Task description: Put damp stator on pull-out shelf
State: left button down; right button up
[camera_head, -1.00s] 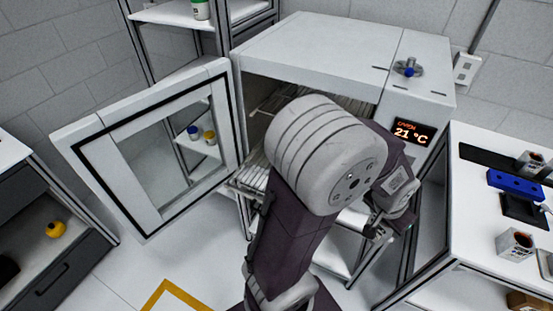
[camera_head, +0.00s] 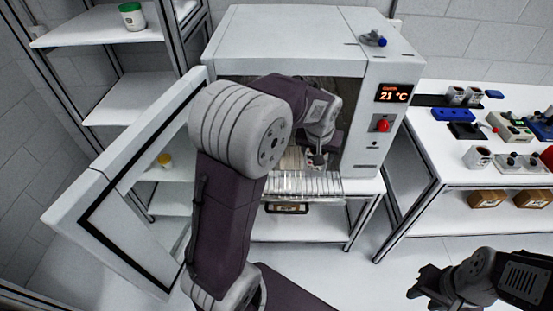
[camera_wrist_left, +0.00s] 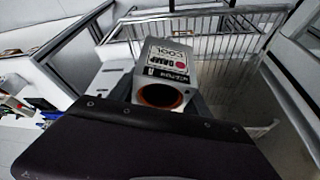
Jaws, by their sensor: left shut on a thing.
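The damp stator (camera_wrist_left: 172,62) is a grey block with a white label reading DAMP and COOL and a round copper-coloured bore, seen in the left wrist view. My left gripper (camera_head: 316,163) is shut on it, at the oven's open front and above the wire pull-out shelf (camera_head: 308,184). The shelf sticks out of the oven (camera_head: 290,45); its bars also show behind the stator in the left wrist view (camera_wrist_left: 195,24). I cannot make out the stator clearly in the head view. My right gripper (camera_head: 418,284) is at the lower right, apart from everything, and looks open and empty.
The oven door (camera_head: 120,190) stands open to the left. A white workbench (camera_head: 440,150) with cups and devices is on the right. A rack with a green-lidded jar (camera_head: 132,16) stands at the back left. My left arm hides part of the oven opening.

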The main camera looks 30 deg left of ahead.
pick_arm(q)
jog(key=w+a+n+b, duration=0.1)
jog(key=w+a+n, duration=0.25)
jog(key=w, duration=0.65)
jog(key=y+b, duration=0.1)
jog(key=b, duration=0.2)
send_near(287, 166)
jog(key=shift+w+a+n, duration=0.25)
jog(key=shift+w+a, duration=0.15)
jog(key=shift+w, duration=0.45)
jog(key=shift+w+f, duration=0.1)
jog(key=shift+f, duration=1.9)
jog(key=shift+f, duration=0.1)
jog(key=shift+c, duration=2.4)
grip_release()
jog(key=shift+g, duration=0.3)
